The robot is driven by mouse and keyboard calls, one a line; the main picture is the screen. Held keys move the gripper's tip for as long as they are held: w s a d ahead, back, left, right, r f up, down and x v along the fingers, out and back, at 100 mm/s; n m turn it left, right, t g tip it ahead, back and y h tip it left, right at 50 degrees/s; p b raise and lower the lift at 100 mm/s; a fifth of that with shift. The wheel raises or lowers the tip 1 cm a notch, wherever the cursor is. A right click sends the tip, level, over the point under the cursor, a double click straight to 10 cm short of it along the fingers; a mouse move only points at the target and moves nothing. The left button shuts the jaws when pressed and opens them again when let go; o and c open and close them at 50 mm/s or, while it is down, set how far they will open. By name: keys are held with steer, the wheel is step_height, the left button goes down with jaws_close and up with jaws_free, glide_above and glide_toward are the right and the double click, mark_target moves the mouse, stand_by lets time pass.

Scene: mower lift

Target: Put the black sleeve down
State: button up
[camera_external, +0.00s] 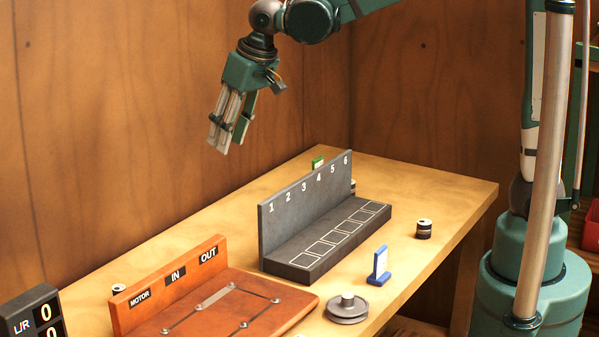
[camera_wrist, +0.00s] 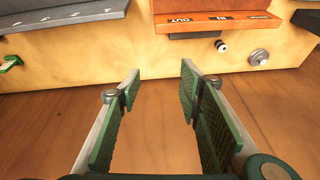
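My gripper (camera_external: 227,143) hangs high above the back edge of the table, left of the numbered rack. In the wrist view its two green-padded fingers (camera_wrist: 161,75) are apart with nothing between them. A short black cylinder with a pale band (camera_external: 424,229) stands upright on the table at the right. A smaller black-and-white one (camera_external: 118,288) sits behind the orange board and shows in the wrist view (camera_wrist: 221,46). I cannot tell which is the black sleeve.
The grey rack (camera_external: 280,266) has slots numbered 1 to 6. The orange board (camera_external: 240,322) is marked MOTOR, IN and OUT. A grey pulley (camera_external: 347,308) and blue stand (camera_external: 379,268) are near the front edge. A grey disc (camera_wrist: 259,57) shows in the wrist view. A wooden wall stands behind.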

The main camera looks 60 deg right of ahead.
steer(key=s+d+r+t, duration=0.2)
steer(key=s+d+r, duration=0.1)
steer(key=s+d, duration=1)
steer(key=s+d+f, duration=0.2)
steer(key=s+d, duration=0.1)
steer(key=s, duration=0.4)
steer(key=s+d+f+n+t, duration=0.1)
steer(key=s+d+f, duration=0.1)
steer(key=s, duration=0.5)
steer(key=shift+s+d+f+h, duration=0.25)
steer(key=shift+d+f+h, duration=0.05)
steer(key=shift+d, duration=0.45)
